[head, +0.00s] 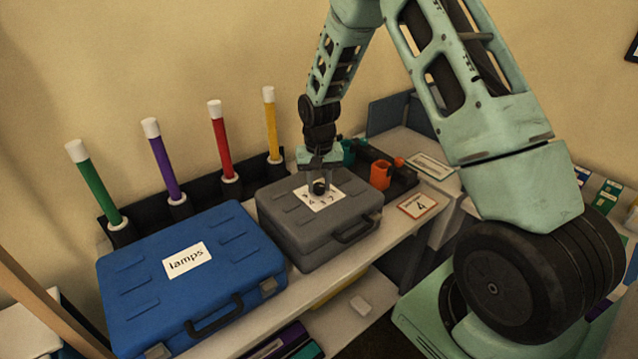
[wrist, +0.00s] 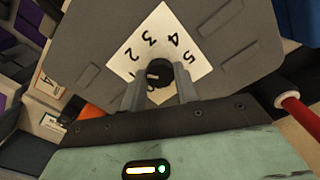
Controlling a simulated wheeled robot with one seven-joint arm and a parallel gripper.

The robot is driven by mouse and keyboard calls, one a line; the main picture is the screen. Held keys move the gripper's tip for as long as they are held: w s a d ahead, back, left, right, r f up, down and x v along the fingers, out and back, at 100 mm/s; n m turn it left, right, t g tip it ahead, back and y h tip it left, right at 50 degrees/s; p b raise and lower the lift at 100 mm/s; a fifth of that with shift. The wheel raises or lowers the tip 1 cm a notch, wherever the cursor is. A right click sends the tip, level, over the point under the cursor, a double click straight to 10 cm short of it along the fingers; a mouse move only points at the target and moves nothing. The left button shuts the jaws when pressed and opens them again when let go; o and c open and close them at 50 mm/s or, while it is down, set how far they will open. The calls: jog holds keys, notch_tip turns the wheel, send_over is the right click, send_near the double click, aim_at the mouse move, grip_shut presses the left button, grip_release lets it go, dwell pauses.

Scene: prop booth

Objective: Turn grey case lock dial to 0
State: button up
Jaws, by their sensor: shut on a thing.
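The grey case (head: 290,229) lies on the shelf in the middle of the head view, and its lid (wrist: 220,50) fills much of the wrist view. A white number card (wrist: 185,35) lies on the lid, with 2, 3, 4 and 5 readable. The black lock dial (wrist: 159,73) sits in the middle of the card. My gripper (wrist: 158,90) points down at the lid and is shut on the dial, one finger on each side. The fingers hide part of the card, and I cannot read the dial's setting. In the head view my gripper (head: 320,184) stands over the dial.
A blue case (head: 140,277) labelled "lamps" lies left of the grey case. Green, purple, red (head: 222,140) and yellow (head: 271,125) white-tipped sticks stand behind. A black tray with an orange piece (head: 380,175) and a card marked 4 (head: 417,206) are at right.

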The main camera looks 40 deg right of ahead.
aim_at(319, 186)
jog(key=n, duration=0.3)
jog(key=shift+n, duration=0.3)
jog(key=n, duration=0.3)
jog(key=shift+r+n, duration=0.1)
jog(key=shift+n, duration=0.2)
jog(key=n+p, duration=0.1)
jog(key=n, duration=0.2)
jog(key=shift+n, duration=0.3)
jog(key=shift+n+p, duration=0.4)
jog(key=shift+n, duration=1.5)
jog(key=o, duration=1)
jog(key=shift+c, duration=0.2)
notch_tip(319, 186, up, 17)
jog(key=b, duration=0.2)
jog(key=shift+r+b, duration=0.15)
jog(key=shift+b, duration=0.15)
